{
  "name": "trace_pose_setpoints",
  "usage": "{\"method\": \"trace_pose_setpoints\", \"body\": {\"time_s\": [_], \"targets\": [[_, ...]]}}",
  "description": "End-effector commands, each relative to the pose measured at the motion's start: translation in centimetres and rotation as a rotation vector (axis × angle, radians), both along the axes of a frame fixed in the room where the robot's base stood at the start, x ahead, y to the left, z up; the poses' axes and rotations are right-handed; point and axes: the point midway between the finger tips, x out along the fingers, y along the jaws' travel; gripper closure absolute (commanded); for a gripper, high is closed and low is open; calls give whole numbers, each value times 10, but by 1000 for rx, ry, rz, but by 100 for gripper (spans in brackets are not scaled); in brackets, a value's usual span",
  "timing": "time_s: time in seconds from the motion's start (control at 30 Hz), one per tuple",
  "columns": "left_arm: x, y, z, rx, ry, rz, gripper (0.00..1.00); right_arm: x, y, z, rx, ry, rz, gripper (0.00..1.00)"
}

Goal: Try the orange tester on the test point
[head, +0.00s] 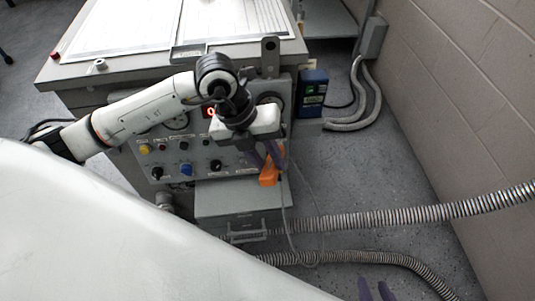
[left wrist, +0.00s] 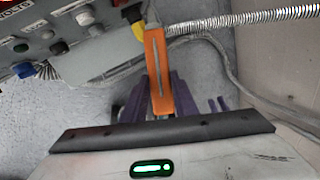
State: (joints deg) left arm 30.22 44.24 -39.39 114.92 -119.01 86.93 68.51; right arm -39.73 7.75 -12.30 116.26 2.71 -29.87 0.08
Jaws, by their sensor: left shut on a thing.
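The orange tester (head: 269,175) is held in my left gripper (head: 272,160), in front of the right side of the grey control panel (head: 200,157). In the left wrist view the tester (left wrist: 158,75) stands between the purple fingers, pointing away from the palm. A small yellow piece (left wrist: 138,28) shows by its far end; I cannot tell whether they touch. I cannot make out which panel fitting is the test point. Two purple fingertips of my right gripper (head: 375,291) stand apart at the bottom edge of the head view, with nothing visible between them.
The panel carries a blue knob (head: 186,169), a yellow button (head: 145,149) and other knobs. A grey box (head: 240,198) with a handle sits below. Ribbed conduit (head: 400,218) and thin cable cross at the right. A blue box (head: 312,88) stands near the wall.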

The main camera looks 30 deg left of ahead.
Motion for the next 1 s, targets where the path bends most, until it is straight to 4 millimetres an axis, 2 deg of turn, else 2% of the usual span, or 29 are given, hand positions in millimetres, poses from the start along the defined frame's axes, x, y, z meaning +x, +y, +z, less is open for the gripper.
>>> {"method": "trace_pose_setpoints", "body": {"time_s": [0.6, 1.0], "targets": [[-42, -28, 10, -1, 1, -3, 96, 2, 0, 18, 0, -3, 0, 69], [-48, -33, 11, -2, 0, 0, 96, -5, 0, 15, 0, 10, 0, 69]]}}
